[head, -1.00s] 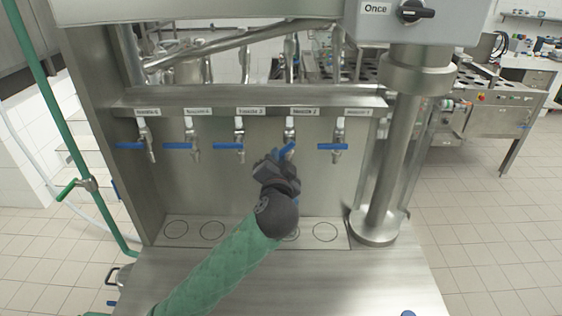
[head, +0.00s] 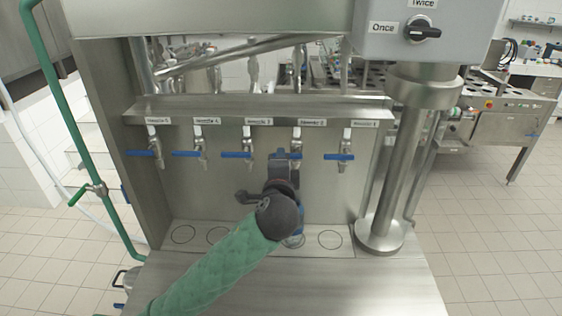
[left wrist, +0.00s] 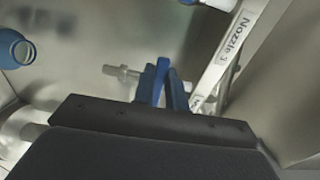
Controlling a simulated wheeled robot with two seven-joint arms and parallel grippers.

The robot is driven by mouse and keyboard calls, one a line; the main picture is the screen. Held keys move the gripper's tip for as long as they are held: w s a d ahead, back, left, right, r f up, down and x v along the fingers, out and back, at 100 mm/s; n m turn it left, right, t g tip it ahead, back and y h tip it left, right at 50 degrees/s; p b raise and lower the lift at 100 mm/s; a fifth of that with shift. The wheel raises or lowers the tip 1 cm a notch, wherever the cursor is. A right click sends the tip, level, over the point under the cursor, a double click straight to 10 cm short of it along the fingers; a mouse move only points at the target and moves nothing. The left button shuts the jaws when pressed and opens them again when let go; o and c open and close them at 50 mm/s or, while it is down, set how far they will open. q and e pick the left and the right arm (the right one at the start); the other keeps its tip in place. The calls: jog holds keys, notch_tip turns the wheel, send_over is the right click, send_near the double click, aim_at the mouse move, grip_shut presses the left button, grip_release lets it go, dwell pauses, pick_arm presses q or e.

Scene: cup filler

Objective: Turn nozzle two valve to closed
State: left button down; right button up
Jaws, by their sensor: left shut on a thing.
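The nozzle two tap (head: 297,140) is the second from the right in the row on the steel filler, below its white label. My left gripper (head: 284,160) covers its blue handle and lower part in the head view. In the left wrist view, my left gripper (left wrist: 163,85) has its jaws shut on a blue handle (left wrist: 161,76), beside a metal spout (left wrist: 120,73). The handle's exact angle is mostly hidden by the fingers. My right gripper is not in view.
The other taps, such as the nozzle three tap (head: 248,150) and nozzle one tap (head: 345,152), have blue handles lying crosswise. A blue vessel (head: 298,240) stands below, partly hidden by my arm. A thick steel column (head: 390,180) stands at the right.

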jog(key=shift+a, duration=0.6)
pick_arm(q)
jog(key=c, duration=1.4)
grip_release()
jog(key=shift+c, duration=0.2)
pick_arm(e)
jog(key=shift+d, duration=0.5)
